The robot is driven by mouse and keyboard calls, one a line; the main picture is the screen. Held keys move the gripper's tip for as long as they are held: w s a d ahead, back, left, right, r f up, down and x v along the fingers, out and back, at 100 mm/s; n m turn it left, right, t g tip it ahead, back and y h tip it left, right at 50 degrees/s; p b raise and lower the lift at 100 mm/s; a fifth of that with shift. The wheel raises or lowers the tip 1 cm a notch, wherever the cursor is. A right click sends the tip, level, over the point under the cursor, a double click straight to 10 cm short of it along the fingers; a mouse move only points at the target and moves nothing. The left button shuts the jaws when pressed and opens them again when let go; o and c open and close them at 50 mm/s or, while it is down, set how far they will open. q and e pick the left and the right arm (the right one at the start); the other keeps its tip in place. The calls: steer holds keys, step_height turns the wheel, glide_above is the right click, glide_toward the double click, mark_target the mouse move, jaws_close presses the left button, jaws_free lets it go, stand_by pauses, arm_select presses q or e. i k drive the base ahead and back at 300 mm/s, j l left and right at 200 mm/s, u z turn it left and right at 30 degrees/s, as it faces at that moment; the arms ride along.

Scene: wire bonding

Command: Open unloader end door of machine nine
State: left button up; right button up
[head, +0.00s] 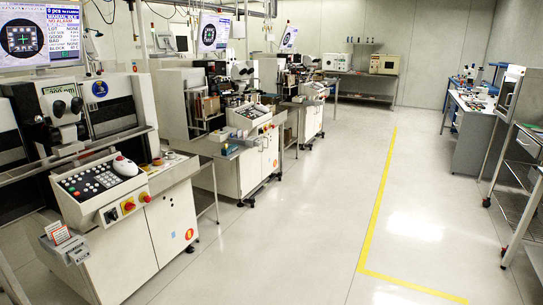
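A row of wire bonding machines runs along the left side in the head view. The nearest machine (132,247) has a monitor (40,38), a microscope, a keypad panel (92,182) and a round orange label (189,234) whose number I cannot read clearly. A second machine (229,172) stands behind it, with its own orange label (276,163), also too small to read. A third machine (311,122) stands farther back. I cannot tell which is machine nine, and I cannot make out its unloader end door. Neither of my grippers is in view.
A clear pale floor (290,235) with a yellow line (377,210) runs down the middle. A wire rack cart (520,208) and a grey workbench (472,147) stand on the right. A back bench (365,76) holds box-shaped equipment. Narrow gaps separate the machines.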

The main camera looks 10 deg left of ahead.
mark_target(270, 161)
steer(key=i+z, duration=0.3)
steer(key=i, duration=3.6)
